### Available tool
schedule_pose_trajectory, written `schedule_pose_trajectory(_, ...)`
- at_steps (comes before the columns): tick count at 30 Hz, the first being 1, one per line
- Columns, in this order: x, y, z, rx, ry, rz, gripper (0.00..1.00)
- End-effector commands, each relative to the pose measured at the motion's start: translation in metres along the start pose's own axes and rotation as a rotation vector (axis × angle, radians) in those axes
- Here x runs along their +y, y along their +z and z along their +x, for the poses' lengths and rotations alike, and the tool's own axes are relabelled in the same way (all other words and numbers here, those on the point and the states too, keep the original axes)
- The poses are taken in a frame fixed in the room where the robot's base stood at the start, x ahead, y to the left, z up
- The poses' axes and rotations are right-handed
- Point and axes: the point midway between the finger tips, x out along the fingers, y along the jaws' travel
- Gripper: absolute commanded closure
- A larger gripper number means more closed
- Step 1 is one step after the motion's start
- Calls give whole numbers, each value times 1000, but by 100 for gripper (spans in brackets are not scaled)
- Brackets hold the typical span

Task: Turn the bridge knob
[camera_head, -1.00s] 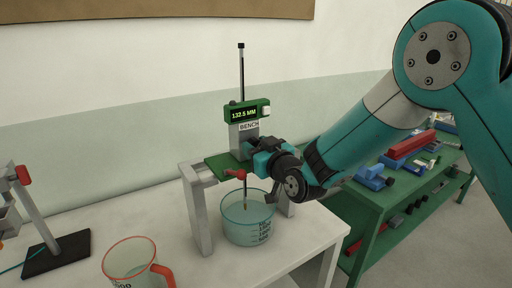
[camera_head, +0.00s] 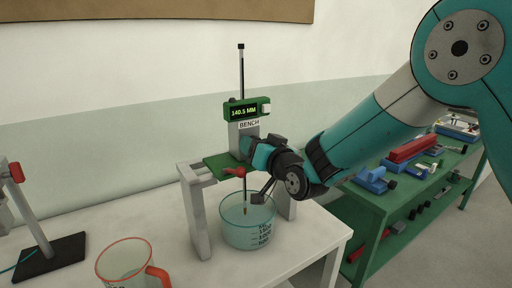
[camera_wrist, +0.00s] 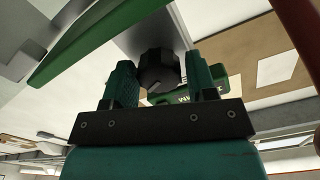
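The bridge knob (camera_wrist: 158,70) is black and ribbed, with a pale mark on its face, in the wrist view. In the head view my gripper (camera_head: 247,149) reaches the gauge from the right and hides the knob. The green display (camera_head: 244,112) above a "BENCH" label reads 140.5 MM. The green-topped bridge (camera_head: 196,215) stands on grey legs, with a thin rod (camera_head: 241,75) upright through the gauge.
A clear graduated beaker (camera_head: 248,232) stands under the bridge, with the rod's lower end in it. A red-handled jug (camera_head: 158,275) is at the front left. A stand with a black base (camera_head: 50,258) is farther left. A green shelf (camera_head: 400,200) with tools stands right.

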Motion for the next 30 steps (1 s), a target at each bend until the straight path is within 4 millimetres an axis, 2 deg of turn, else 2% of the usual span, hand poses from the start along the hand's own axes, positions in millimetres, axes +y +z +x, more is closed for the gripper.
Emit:
schedule_pose_trajectory(2, 0, 0, 0, 0, 0, -1, 33)
schedule_pose_trajectory(10, 0, 0, -1, 1, 1, -2, 33)
schedule_pose_trajectory(14, 1, 1, -11, 1, 1, -2, 33)
schedule_pose_trajectory(17, 2, 3, -29, 2, 2, -1, 33)
schedule_pose_trajectory(30, 2, 4, -138, 4, 2, 0, 33)
